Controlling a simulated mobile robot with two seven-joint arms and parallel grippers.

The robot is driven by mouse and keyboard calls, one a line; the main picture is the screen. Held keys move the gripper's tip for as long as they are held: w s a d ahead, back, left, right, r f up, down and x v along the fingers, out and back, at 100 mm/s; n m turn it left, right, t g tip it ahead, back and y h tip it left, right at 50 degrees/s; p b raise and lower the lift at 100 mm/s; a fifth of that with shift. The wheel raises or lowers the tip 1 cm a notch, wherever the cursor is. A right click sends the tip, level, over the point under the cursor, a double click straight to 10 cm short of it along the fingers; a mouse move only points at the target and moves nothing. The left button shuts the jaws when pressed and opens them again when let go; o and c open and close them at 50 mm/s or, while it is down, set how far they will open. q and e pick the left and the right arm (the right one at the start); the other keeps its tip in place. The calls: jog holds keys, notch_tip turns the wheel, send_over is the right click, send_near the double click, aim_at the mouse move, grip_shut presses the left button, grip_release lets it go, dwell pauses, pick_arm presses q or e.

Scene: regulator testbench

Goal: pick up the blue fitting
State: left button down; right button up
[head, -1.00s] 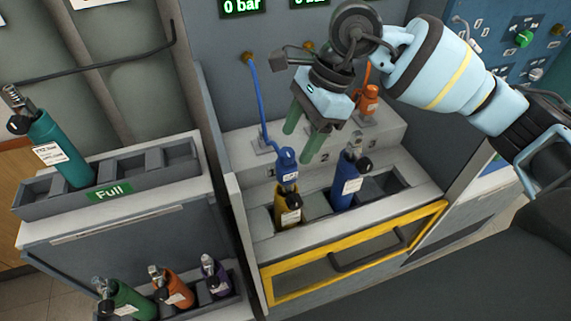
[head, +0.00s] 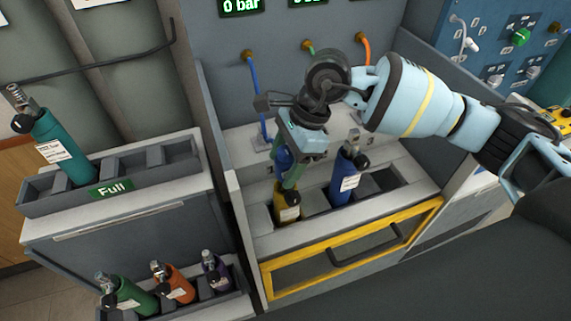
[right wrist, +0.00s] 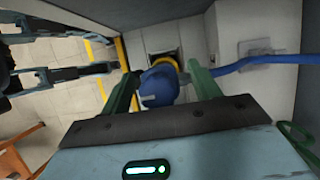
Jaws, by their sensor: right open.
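The blue fitting (head: 283,160) sits at the top of the yellow cylinder (head: 286,205), and the blue hose (head: 262,105) leads to it. In the head view my right gripper (head: 290,180) partly covers the fitting. In the right wrist view the blue fitting (right wrist: 160,88) lies between the two green fingers of my right gripper (right wrist: 163,82), which is open around it. A gap shows on the left side; the right finger is close to the fitting. My left gripper is not seen in the head view.
A blue cylinder (head: 345,178) stands close to the right of the yellow one. A yellow-framed drawer front (head: 275,283) lies below. The "Full" rack (head: 150,163) with a teal cylinder (head: 65,150) is at left. Several cylinders stand in a lower rack.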

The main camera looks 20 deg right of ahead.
aim_at(285, 151)
jog(key=shift+c, duration=0.4)
jog(key=c, duration=1.2)
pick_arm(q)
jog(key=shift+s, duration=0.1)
pick_arm(e)
jog(key=shift+o, duration=0.2)
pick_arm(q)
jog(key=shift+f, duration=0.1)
pick_arm(e)
jog(key=shift+r, duration=0.2)
